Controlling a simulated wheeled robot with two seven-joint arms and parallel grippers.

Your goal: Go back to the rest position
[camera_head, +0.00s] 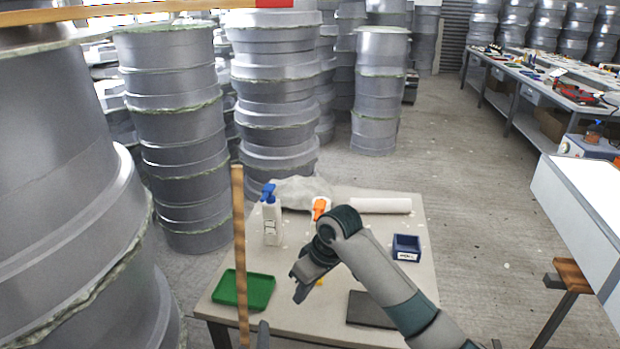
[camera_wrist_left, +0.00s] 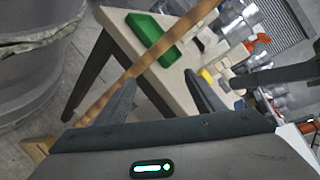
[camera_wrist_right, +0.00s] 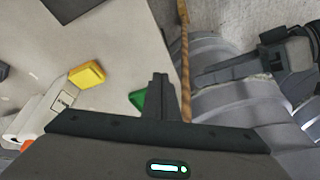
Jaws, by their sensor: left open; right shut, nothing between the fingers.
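My right gripper (camera_head: 300,287) is over the middle of the table (camera_head: 420,290), its arm coming in from the lower right. Its fingers are together in the right wrist view (camera_wrist_right: 160,95), with nothing between them. My left gripper (camera_wrist_left: 163,92) is open and empty in its wrist view, with the table's edge and a wooden pole beyond its fingers. In the head view only a grey tip at the bottom edge, near the pole, may belong to it.
The table holds a green tray (camera_head: 243,289), a pump bottle (camera_head: 271,220), an orange-topped bottle (camera_head: 320,208), a white roll (camera_head: 380,205), a blue bin (camera_head: 406,247), a dark plate (camera_head: 371,310) and a yellow block (camera_wrist_right: 87,75). A wooden pole (camera_head: 239,250) stands front left. Mould stacks (camera_head: 180,140) crowd the left.

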